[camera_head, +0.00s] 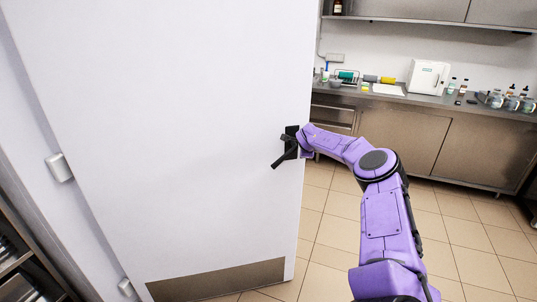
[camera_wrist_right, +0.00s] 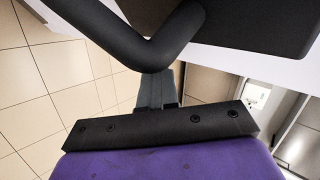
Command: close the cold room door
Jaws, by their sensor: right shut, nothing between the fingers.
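The cold room door (camera_head: 180,130) is a large white panel filling the left of the head view, with a metal kick plate (camera_head: 220,280) at its bottom. It stands swung out into the room, with white hinges (camera_head: 60,167) on its left side. A black handle (camera_head: 283,156) sits near its free right edge. My right gripper (camera_head: 293,144) is at this handle, shut with nothing between its fingers. In the right wrist view the dark bent handle bar (camera_wrist_right: 150,45) passes across the grey fingers (camera_wrist_right: 156,88); I cannot tell whether they touch. My left gripper is out of view.
A steel counter (camera_head: 420,130) with bottles and a white device (camera_head: 428,76) runs along the back right wall. Tiled floor (camera_head: 470,235) is open to the right of the door. A dark shelf rack (camera_head: 25,265) stands at the lower left.

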